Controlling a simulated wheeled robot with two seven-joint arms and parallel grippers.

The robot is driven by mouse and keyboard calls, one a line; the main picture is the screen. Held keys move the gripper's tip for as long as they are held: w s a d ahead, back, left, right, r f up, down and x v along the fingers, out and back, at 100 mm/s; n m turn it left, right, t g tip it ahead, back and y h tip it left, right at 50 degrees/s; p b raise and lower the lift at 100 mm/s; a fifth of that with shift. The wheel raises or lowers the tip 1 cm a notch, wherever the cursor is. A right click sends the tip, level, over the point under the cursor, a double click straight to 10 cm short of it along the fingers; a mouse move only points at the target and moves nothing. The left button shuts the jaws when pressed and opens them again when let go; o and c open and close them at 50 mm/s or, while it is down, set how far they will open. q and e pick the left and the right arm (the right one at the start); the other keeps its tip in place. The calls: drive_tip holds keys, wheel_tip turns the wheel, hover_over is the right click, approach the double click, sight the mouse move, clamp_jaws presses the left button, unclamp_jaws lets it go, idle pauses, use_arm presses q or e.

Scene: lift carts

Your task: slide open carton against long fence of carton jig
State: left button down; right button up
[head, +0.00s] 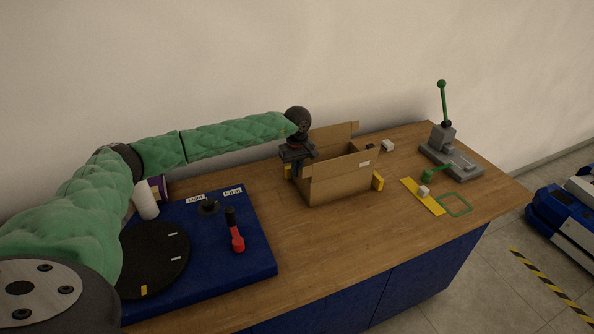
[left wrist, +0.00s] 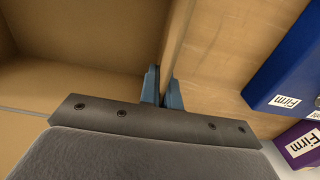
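The open carton (head: 338,184) is a brown cardboard box on the wooden bench, its flaps raised. My left gripper (head: 297,168) is at its left end. In the left wrist view, the blue fingers (left wrist: 162,92) stand close on either side of the carton's wall (left wrist: 175,45), with the carton's inside to the left. Yellow pieces, apparently of the carton jig, show at the carton's left (head: 288,171) and at its right end (head: 378,182). The carton hides the rest, so I cannot tell its contact with the long fence. My right gripper is out of view.
A blue board (head: 262,254) with a black disc and a red-handled tool lies at left. Right of the carton are a yellow strip (head: 421,197), a green frame (head: 455,205) and a grey lever press (head: 451,160). Bench in front of the carton is clear.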

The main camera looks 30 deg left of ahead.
use_arm(q)
drive_tip(key=c, duration=1.5)
unclamp_jaws()
drive_tip(key=shift+c, duration=0.2)
drive_tip(key=shift+r, duration=0.2)
wheel_tip(320, 180, up, 6)
drive_tip(key=b, duration=0.3)
drive_tip(key=shift+r, duration=0.7)
drive_tip(key=shift+r, duration=0.1)
